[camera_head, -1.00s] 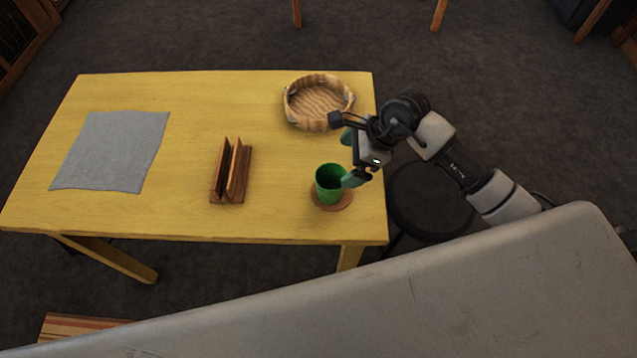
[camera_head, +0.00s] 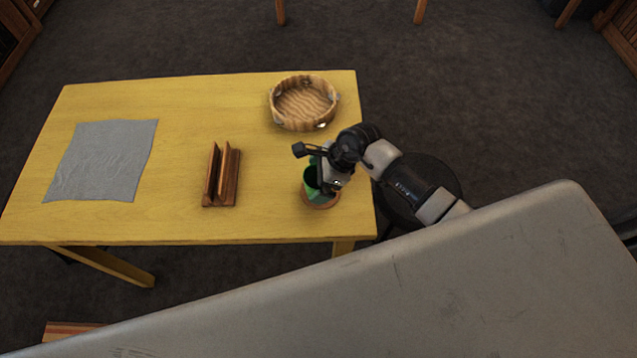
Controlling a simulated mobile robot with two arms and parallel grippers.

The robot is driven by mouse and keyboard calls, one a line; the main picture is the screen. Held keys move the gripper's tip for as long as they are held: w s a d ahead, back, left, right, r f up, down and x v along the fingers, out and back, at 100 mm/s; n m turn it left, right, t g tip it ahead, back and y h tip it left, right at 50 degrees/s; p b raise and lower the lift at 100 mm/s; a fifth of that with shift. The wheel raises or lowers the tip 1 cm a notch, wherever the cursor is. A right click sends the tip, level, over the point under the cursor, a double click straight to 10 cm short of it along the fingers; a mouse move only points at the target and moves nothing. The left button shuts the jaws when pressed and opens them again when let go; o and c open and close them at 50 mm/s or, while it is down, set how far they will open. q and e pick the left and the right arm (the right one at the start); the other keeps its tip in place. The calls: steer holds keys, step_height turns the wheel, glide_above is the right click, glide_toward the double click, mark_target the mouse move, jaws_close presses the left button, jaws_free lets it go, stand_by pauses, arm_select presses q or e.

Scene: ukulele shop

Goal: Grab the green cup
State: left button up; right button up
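The green cup (camera_head: 310,180) stands upright on a round brown coaster (camera_head: 322,205) near the right end of the yellow table (camera_head: 170,220). My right gripper (camera_head: 318,177) comes in from the right and is at the cup, with its body covering the cup's right side. One greenish fingertip shows at the cup's far side; the other is hard to separate from the cup. I cannot tell whether the fingers touch it or how far apart they are. My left gripper is not in view.
A round wooden tambourine-like basket (camera_head: 303,103) lies behind the cup. A wooden slotted stand (camera_head: 221,176) is to its left. A grey cloth (camera_head: 100,160) lies at the table's left. A dark round stool (camera_head: 420,185) stands right of the table.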

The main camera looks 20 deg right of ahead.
steer(key=c, duration=0.8)
steer(key=shift+r, duration=0.1)
